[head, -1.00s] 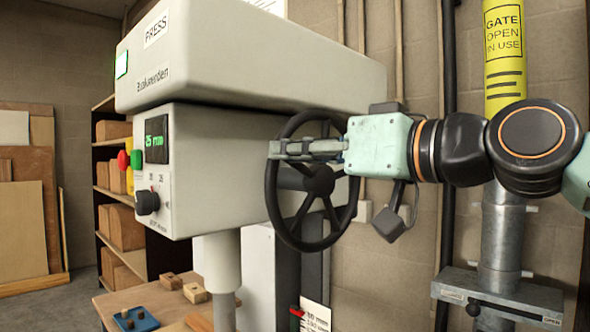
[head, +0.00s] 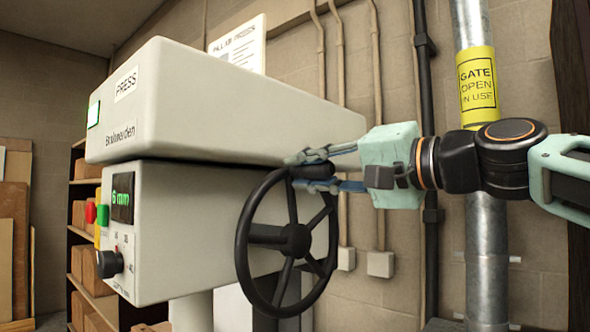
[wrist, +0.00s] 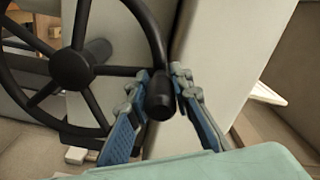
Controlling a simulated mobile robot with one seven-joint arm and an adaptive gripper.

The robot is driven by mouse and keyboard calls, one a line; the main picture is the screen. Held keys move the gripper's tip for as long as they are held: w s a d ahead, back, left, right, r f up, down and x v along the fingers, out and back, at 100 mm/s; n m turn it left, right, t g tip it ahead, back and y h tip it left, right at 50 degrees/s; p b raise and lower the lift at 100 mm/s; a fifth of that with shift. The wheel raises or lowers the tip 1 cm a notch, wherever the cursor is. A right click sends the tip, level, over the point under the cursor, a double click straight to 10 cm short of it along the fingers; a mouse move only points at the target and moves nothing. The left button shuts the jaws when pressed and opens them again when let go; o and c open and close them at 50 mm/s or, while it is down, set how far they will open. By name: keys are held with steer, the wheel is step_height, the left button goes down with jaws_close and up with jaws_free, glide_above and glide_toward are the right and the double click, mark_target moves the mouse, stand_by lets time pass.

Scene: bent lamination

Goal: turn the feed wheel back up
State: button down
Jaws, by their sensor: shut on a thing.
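The black feed wheel (head: 297,240) has several spokes and stands on the right side of the grey press head (head: 190,210). My gripper (head: 304,172) is at the top of its rim, with its fingers on either side of the black handle (wrist: 161,98). In the wrist view the blue-grey fingers close around that handle, and the wheel (wrist: 72,68) fills the upper left. The green display (head: 122,198) on the press front reads 6 mm. In the head view the fingers mostly hide the handle.
The press's upper housing (head: 240,110) lies just left of the fingertips. A wall pipe with a yellow gate sign (head: 478,86) stands behind my arm. Thin conduits run down the block wall (head: 400,275). Shelves with boxes (head: 92,262) are at the far left.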

steer(key=shift+w+d+r+m+p, duration=0.15)
steer(key=shift+w+d+m+p, duration=0.15)
steer(key=shift+w+m, duration=0.25)
steer(key=shift+w+d+r+m+p, duration=0.15)
steer(key=shift+w+d+m, duration=0.25)
steer(key=shift+m, duration=0.15)
steer(key=shift+w+d+f+m+p, duration=0.1)
steer(key=shift+w+d+m+p, duration=0.25)
steer(key=shift+w+m, duration=0.3)
steer(key=shift+s+d, duration=0.1)
steer(key=c, duration=1.7)
jaws_free()
steer(key=shift+f, duration=0.1)
steer(key=shift+c, duration=0.2)
steer(key=v, duration=1.2)
steer(key=shift+f, duration=0.1)
